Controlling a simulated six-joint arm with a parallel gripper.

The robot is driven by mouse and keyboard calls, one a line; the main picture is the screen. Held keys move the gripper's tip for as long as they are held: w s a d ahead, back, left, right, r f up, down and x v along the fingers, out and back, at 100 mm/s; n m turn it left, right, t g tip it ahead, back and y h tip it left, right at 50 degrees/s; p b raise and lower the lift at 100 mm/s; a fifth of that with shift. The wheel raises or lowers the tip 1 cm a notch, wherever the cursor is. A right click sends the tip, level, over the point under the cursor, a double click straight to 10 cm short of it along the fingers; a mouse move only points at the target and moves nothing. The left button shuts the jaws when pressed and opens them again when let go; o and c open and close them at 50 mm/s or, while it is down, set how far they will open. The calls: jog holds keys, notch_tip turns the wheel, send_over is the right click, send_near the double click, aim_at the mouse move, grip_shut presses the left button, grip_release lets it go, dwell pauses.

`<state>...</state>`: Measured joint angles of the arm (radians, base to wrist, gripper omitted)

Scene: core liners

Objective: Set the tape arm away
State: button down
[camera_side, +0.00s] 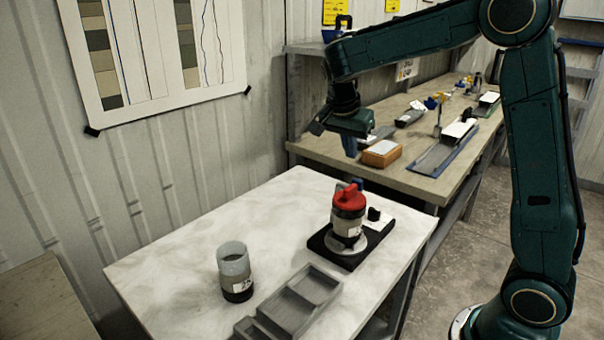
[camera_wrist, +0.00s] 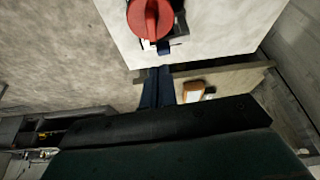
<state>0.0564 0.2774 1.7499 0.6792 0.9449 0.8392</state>
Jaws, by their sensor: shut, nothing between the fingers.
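My gripper (camera_side: 350,154) is shut and empty, its blue fingers pointing down above the gap between the white table and the back bench. In the wrist view its fingers (camera_wrist: 158,70) end near the table edge. A core liner (camera_side: 347,222) with a red cap (camera_side: 348,197) stands upright on a black base (camera_side: 375,243), apart from my gripper. The red cap shows at the top of the wrist view (camera_wrist: 150,18). I cannot tell which part is the tape arm.
An open liner (camera_side: 235,275) stands on the white table (camera_side: 180,260), left of a grey compartment tray (camera_side: 318,284). The back bench (camera_side: 415,188) holds an orange-brown block (camera_side: 381,153), a blue tray (camera_side: 433,160) and several small tools. The table's left part is clear.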

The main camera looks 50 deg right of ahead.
aim_at(362, 181)
jog(key=shift+f, duration=0.15)
jog(key=shift+x, duration=4.85)
jog(key=shift+s+d+n+t, duration=0.25)
jog(key=shift+d+n+t, duration=0.25)
jog(key=shift+n, duration=0.6)
jog(key=d+n, duration=0.2)
jog(key=shift+s+n+t+y, duration=0.15)
jog(key=shift+n+t+y, duration=0.15)
jog(key=shift+n+t, duration=0.1)
jog(key=d+n, duration=0.1)
jog(key=n, duration=0.1)
jog(key=w+d+n+t+y, duration=0.1)
jog(key=d+n, duration=0.1)
jog(key=n, duration=0.1)
jog(key=shift+w+d, duration=0.1)
jog(key=shift+d, duration=0.1)
jog(key=v, duration=1)
jog(key=shift+s+d, duration=0.2)
jog(key=shift+d, duration=0.15)
